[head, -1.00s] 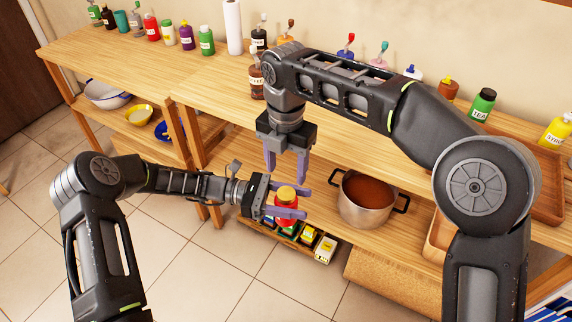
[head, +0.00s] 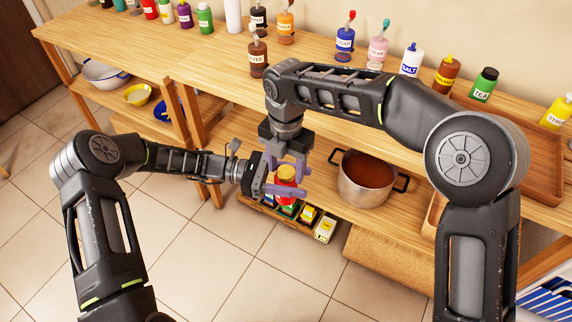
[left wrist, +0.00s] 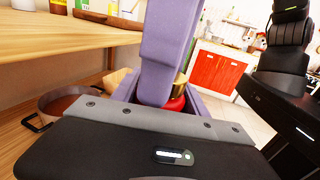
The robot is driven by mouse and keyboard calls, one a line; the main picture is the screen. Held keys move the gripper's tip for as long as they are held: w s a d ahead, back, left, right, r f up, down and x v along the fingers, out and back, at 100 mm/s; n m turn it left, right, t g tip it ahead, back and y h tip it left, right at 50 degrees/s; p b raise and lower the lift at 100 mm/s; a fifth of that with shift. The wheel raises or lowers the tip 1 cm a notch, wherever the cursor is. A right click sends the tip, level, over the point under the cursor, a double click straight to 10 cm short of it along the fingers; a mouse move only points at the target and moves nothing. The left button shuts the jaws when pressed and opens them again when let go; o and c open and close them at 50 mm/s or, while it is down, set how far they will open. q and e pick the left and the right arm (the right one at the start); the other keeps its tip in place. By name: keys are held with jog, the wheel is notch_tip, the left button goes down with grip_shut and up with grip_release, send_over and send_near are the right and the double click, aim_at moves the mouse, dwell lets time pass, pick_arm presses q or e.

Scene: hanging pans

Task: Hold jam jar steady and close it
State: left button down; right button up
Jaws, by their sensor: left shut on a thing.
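The jam jar is small and red (head: 285,195), with a gold-yellow lid (head: 287,172) on top. My left gripper (head: 298,184) comes in from the left and is shut on the jar, which stands upright in the air in front of the shelf. My right gripper (head: 288,168) points down from above, its two fingers apart on either side of the lid; I cannot tell whether they touch it. In the left wrist view, a large purple finger hides most of the jar; slivers of the lid (left wrist: 181,79) and red body (left wrist: 175,103) show.
A pot of reddish-brown contents (head: 369,178) stands on the lower shelf, right of the grippers. A box of small labelled packets (head: 310,214) lies below the jar. Labelled bottles, such as a blue one (head: 345,42), line the counter (head: 215,62). Open tiled floor (head: 215,250) lies in front.

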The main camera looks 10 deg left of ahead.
grip_shut()
dwell(0.3)
jog(key=m, duration=0.3)
dwell(0.3)
jog(key=shift+o, duration=1)
grip_release()
jog(key=shift+r, duration=0.1)
jog(key=shift+r, duration=2.15)
